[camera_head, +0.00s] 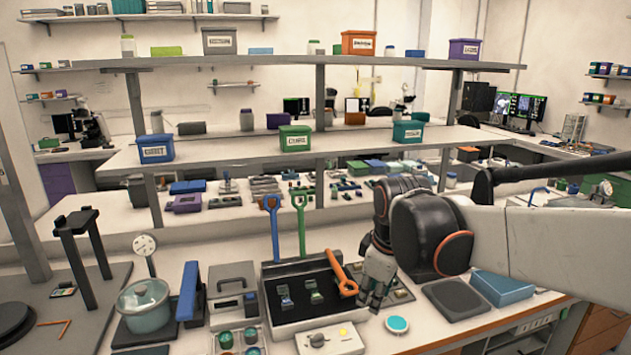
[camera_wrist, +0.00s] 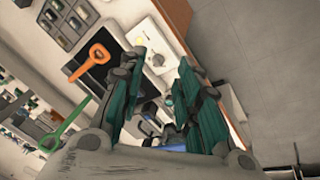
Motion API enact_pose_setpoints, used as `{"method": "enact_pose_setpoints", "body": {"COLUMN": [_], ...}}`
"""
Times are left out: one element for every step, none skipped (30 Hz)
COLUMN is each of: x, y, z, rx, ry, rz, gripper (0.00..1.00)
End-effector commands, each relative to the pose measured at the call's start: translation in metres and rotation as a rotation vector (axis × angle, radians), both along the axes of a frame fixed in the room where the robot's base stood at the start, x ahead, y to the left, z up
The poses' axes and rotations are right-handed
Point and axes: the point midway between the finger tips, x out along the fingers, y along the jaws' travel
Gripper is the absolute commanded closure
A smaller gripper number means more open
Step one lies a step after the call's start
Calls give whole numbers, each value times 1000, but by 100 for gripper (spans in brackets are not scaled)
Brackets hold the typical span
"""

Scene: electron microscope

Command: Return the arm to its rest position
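My arm reaches in from the right of the head view, over the front of the bench. My gripper (camera_head: 374,298) points down between the black tray (camera_head: 292,268) and the round teal disc (camera_head: 397,324). In the wrist view my gripper (camera_wrist: 162,62) has its two teal-padded fingers apart, with nothing clearly held between them. An orange ring-ended tool (camera_head: 341,274) leans in the tray just left of the gripper. It also shows in the wrist view (camera_wrist: 92,62), apart from the fingers. The exact height of the fingertips above the bench is hard to tell.
A green tool (camera_head: 301,222) and a blue tool (camera_head: 272,228) stand upright behind the tray. A dark square pad (camera_head: 455,298) and a blue box (camera_head: 502,288) lie under my forearm. Shelves (camera_head: 300,155) with bins rise behind. A white box (camera_head: 330,341) sits in front.

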Motion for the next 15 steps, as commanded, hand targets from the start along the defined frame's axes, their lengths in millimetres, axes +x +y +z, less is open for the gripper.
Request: {"method": "enact_pose_setpoints", "body": {"x": [-15,-22,-32,-39,-47,-57,-64,-71,-81,-88,-95,-105,-112,-119,-128], "y": [-8,-12,-17,-21,-25,-29,-33,-36,-41,-44,-47,-51,-54,-56,-60], "z": [5,7,9,11,12,14,14,15,15,15,14,13,12,11,9], "rx": [16,27,43,56,68,85,98,111,130,144,159,178,194,209,230], "ry": [-16,-27,-41,-53,-64,-78,-89,-99,-115,-124,-136,-150,-160,-171,-185], "rz": [-56,-90,-137,-173,-208,-255,-290,-324,-371,-405,-439,-483,-518,-551,-597], "gripper": [69,69,69,69,69,69,69,69,69,69,69,69,69,69,69]}}
